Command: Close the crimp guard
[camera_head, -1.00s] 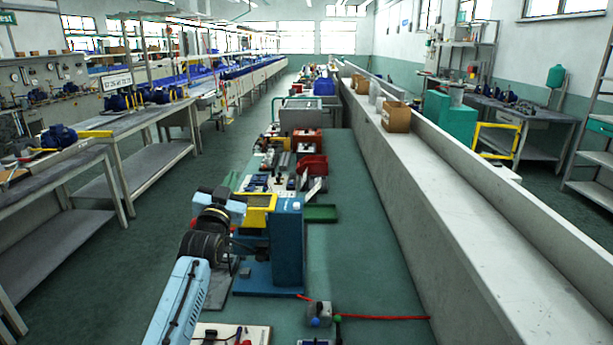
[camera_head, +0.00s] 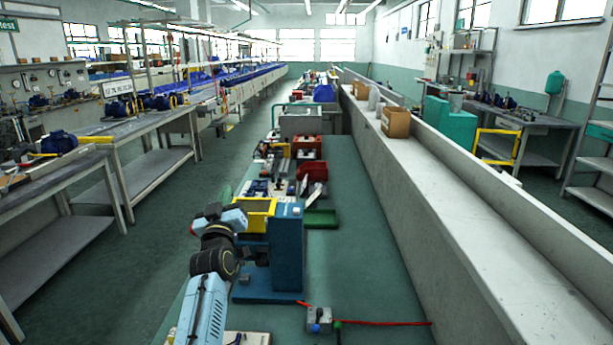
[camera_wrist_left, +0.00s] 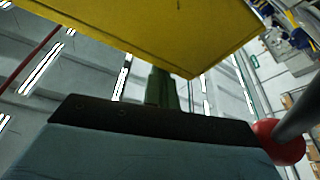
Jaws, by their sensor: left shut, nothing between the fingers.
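The blue crimp press (camera_head: 287,245) stands on the green bench, with its yellow guard (camera_head: 262,212) high on its left side. My left arm reaches up from the bottom, and my left gripper (camera_head: 232,219) is at the left edge of the guard. The fingertips are hard to make out in the head view. In the left wrist view the shut, empty fingers (camera_wrist_left: 162,88) point toward the underside of the yellow guard (camera_wrist_left: 150,35), which spans the top. Whether they touch it I cannot tell. My right gripper is out of view.
A red ball knob (camera_wrist_left: 281,142) on a dark rod is close on the right in the left wrist view. A grey box (camera_head: 319,319) with a red cable lies in front of the press. A red bin (camera_head: 313,171) and green tray (camera_head: 320,217) stand behind. Bench right of the press is clear.

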